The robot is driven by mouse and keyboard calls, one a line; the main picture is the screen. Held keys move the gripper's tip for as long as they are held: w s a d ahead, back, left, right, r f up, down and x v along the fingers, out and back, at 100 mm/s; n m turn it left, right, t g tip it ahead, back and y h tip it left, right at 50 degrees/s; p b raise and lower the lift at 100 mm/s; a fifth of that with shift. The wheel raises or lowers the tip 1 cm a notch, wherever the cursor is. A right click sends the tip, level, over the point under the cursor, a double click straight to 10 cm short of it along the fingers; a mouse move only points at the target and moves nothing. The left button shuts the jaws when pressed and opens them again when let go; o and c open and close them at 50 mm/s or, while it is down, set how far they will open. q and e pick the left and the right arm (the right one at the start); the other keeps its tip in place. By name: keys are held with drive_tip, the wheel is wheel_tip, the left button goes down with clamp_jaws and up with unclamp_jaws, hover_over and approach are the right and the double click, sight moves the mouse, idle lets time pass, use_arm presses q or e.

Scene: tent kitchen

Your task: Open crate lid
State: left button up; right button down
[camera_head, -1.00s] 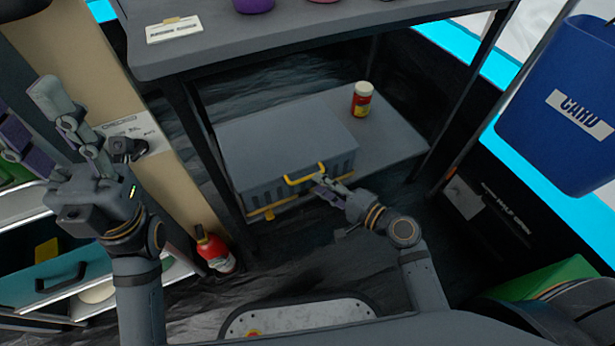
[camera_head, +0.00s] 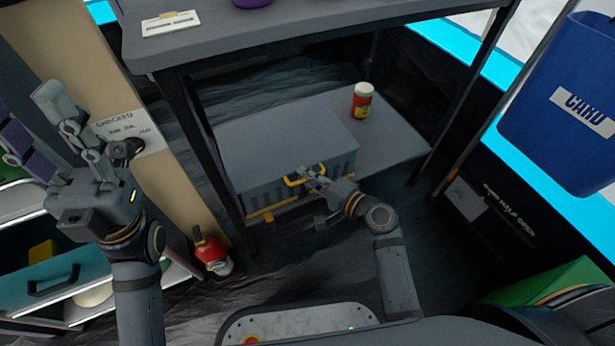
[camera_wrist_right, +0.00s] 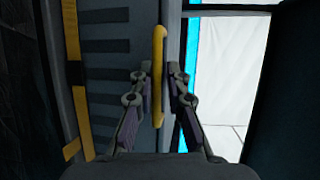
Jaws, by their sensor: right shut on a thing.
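The grey crate (camera_head: 288,143) sits on the low shelf under the table, its flat lid down. A yellow handle (camera_head: 298,181) is on its front side. My right gripper (camera_head: 308,174) is at the handle and partly covers it. In the right wrist view the yellow handle (camera_wrist_right: 158,75) stands between the two fingers of the right gripper (camera_wrist_right: 158,85), which are shut on it. My left gripper (camera_head: 45,125) is raised at the left, away from the crate, with its fingers spread apart and nothing between them.
A jar with a red and yellow label (camera_head: 362,101) stands on the shelf (camera_head: 395,140) right of the crate. The table top (camera_head: 300,35) and its dark legs are above and around. A red extinguisher (camera_head: 212,252) is at the lower left. A blue bin (camera_head: 560,110) hangs at the right.

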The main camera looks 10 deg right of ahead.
drive_tip(key=shift+s+f, duration=0.15)
drive_tip(key=shift+f, duration=0.2)
drive_tip(key=shift+r+p, duration=0.25)
drive_tip(key=shift+p, duration=0.4)
drive_tip(key=shift+r+p, duration=0.25)
drive_tip(key=shift+p, duration=0.3)
